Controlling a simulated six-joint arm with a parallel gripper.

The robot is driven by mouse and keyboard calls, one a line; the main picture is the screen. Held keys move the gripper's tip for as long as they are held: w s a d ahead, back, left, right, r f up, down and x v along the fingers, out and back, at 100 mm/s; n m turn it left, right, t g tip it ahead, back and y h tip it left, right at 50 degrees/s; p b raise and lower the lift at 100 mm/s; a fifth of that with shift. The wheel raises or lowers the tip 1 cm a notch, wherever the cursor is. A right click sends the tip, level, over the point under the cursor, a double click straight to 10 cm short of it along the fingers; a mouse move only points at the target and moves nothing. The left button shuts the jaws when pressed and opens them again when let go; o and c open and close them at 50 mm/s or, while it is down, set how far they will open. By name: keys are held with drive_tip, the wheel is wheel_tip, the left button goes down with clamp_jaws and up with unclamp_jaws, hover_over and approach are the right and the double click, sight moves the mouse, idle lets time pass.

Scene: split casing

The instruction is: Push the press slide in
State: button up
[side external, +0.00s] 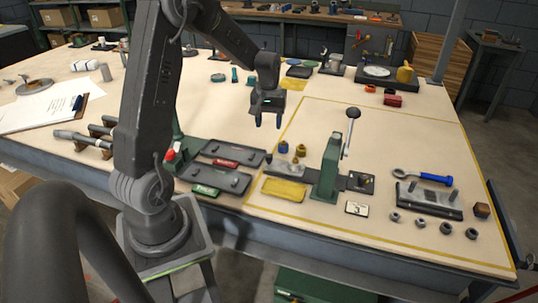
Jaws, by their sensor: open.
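The green press (326,170) stands upright on the right part of the table, with a lever ending in a black ball knob (353,113). A dark flat rail runs through its base. A grey plate (285,170), which looks like the press slide, sits on the rail's left end, out to the left of the press. Brass pieces (299,151) stand at or just behind the plate; I cannot tell which rest on it. My gripper (268,122) hangs fingers down above the table, behind and left of the press. It is open, apart from the slide, and appears empty.
A yellow pad (284,190) lies in front of the slide. Dark casing trays (220,180) lie to its left. A dark block with pegs (429,200), a blue-handled wrench (424,176) and several nuts lie right of the press. Table behind the press is mostly clear.

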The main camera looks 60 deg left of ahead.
sight(269, 155)
wheel_tip(269, 155, down, 13)
drive_tip(key=shift+r, duration=0.2)
idle(0.3)
clamp_jaws()
idle(0.4)
